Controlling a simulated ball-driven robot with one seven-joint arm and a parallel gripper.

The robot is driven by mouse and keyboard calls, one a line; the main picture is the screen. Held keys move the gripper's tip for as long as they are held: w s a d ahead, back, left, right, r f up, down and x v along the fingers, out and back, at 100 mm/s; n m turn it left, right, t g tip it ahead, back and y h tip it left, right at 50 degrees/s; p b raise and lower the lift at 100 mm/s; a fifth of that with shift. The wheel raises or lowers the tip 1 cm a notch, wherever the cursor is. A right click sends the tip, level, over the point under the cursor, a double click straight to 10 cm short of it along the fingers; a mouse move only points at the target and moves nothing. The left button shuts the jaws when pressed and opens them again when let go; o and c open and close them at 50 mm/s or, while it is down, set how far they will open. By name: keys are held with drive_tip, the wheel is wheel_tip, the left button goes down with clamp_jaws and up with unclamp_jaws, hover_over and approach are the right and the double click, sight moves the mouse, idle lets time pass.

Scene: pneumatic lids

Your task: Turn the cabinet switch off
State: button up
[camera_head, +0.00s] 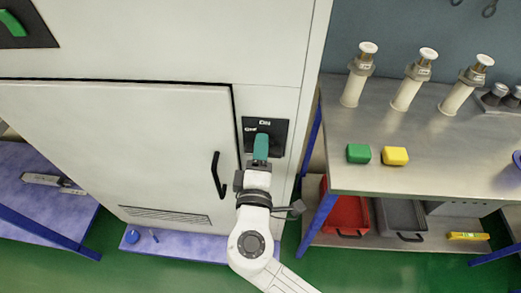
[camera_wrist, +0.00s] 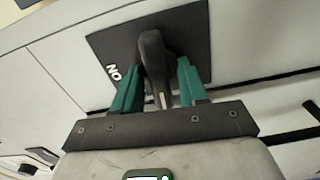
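The cabinet switch is a dark handle (camera_wrist: 155,62) on a black square plate (camera_head: 280,133) on the light cabinet front. The plate bears white lettering, and "ON" reads upside down at its left in the wrist view. My gripper (camera_wrist: 160,82) has two green fingers, one on each side of the handle, close against it. It appears shut on the handle. In the head view my gripper (camera_head: 261,148) hides the handle and the plate's lower middle.
The cabinet door (camera_head: 110,150) is closed, with a black pull handle (camera_head: 218,175) left of my gripper. A metal workbench (camera_head: 340,130) at the right holds a green block (camera_head: 358,153), a yellow block (camera_head: 395,155) and three white cylinders. A red bin (camera_head: 345,213) stands below.

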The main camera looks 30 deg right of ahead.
drive_tip(key=c, duration=0.4)
drive_tip(key=shift+o, duration=0.2)
drive_tip(key=shift+n, duration=0.5)
drive_tip(key=o, duration=0.7)
drive_tip(key=shift+c, duration=0.2)
drive_tip(key=b+v, duration=0.1)
drive_tip(key=v, duration=1)
drive_tip(key=shift+b, duration=0.3)
